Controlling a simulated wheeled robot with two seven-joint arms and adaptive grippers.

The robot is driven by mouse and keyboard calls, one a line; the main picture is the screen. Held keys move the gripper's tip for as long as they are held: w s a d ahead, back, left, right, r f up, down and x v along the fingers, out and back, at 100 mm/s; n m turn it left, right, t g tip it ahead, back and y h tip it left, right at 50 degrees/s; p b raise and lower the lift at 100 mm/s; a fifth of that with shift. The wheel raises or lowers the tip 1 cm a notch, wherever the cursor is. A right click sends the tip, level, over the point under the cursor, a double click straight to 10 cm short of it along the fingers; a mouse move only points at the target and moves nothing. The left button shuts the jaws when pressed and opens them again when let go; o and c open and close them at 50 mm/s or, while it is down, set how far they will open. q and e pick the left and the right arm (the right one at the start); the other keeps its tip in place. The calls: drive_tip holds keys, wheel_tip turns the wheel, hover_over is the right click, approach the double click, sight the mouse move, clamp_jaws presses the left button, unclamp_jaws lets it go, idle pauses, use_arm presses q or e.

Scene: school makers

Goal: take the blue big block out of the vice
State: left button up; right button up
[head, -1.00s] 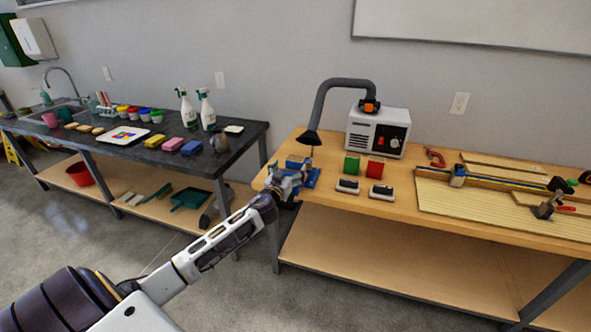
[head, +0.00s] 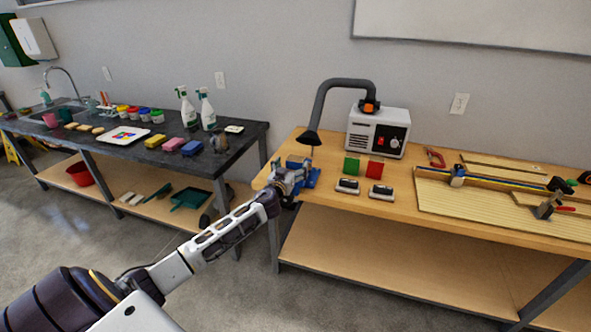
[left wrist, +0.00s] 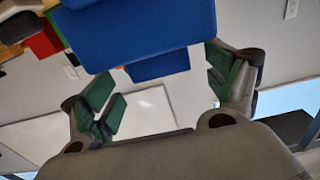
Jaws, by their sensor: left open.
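The blue vice (head: 313,178) stands at the left front corner of the wooden workbench, partly hidden by my left gripper (head: 285,178). The blue big block is hard to tell from the vice in the head view, since both are blue. In the left wrist view, a large blue face (left wrist: 140,28) fills the top middle, with a smaller blue piece (left wrist: 158,66) behind it; I cannot tell for sure which is block and which is vice. My left gripper's green-padded fingers (left wrist: 160,88) are spread apart, one on each side of the smaller blue piece, without visible contact. My right gripper is out of view.
A black hose nozzle (head: 309,138) from the white extractor box (head: 377,132) hangs just behind the vice. A green block (head: 352,165), a red block (head: 375,169) and two dark-topped items lie to the right. A gap separates the workbench from the dark counter (head: 235,147).

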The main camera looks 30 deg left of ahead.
use_arm(q)
drive_tip(key=shift+x, duration=1.35)
drive_tip(key=shift+c, duration=0.3)
drive_tip(key=c, duration=1.2)
